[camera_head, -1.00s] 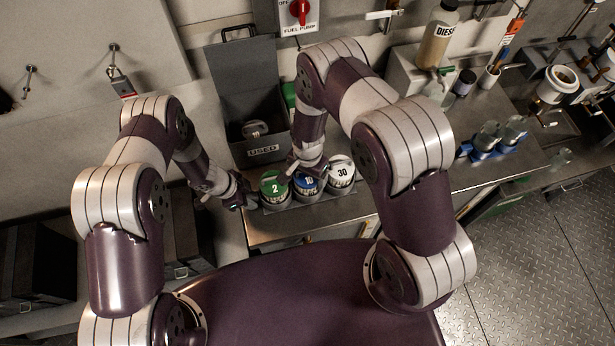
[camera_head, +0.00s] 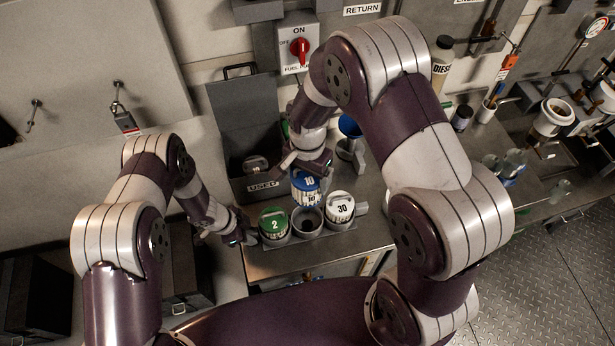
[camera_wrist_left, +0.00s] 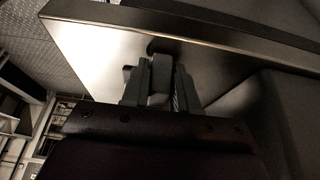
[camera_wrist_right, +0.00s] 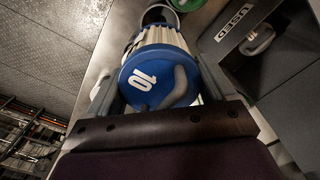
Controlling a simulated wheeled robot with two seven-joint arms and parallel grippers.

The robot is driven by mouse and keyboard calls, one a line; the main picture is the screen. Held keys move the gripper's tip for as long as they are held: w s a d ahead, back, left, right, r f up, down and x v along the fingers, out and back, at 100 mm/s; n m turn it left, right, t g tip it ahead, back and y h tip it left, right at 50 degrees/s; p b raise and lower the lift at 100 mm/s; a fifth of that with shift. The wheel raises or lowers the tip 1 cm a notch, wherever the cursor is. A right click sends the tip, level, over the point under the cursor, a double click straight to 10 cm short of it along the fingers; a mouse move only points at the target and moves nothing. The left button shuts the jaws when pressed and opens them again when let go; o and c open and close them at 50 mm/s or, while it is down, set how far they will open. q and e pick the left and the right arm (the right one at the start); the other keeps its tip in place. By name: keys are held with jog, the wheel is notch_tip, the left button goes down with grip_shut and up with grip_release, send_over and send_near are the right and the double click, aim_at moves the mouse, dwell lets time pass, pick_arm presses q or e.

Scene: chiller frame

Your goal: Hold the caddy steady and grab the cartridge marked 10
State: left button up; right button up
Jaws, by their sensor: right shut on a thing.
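The blue-topped cartridge marked 10 (camera_head: 309,184) is raised above the grey caddy (camera_head: 326,233) and its empty middle socket (camera_head: 308,221). My right gripper (camera_head: 304,165) is shut on it; in the right wrist view the blue top (camera_wrist_right: 157,78) with its handle sits between the fingers. The green cartridge marked 2 (camera_head: 273,225) and the white cartridge marked 30 (camera_head: 341,207) stand in the caddy on either side. My left gripper (camera_head: 246,236) is at the caddy's left end. In the left wrist view its fingers (camera_wrist_left: 160,85) flank a dark block; their grip is unclear.
A grey bin marked USED (camera_head: 263,186), lid open, stands behind the caddy with a cartridge inside; it also shows in the right wrist view (camera_wrist_right: 236,22). A blue funnel (camera_head: 349,127) stands behind right. The counter's front edge is close to the caddy.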

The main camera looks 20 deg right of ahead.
pick_arm(q)
jog(key=o, duration=0.4)
jog(key=shift+o, duration=0.2)
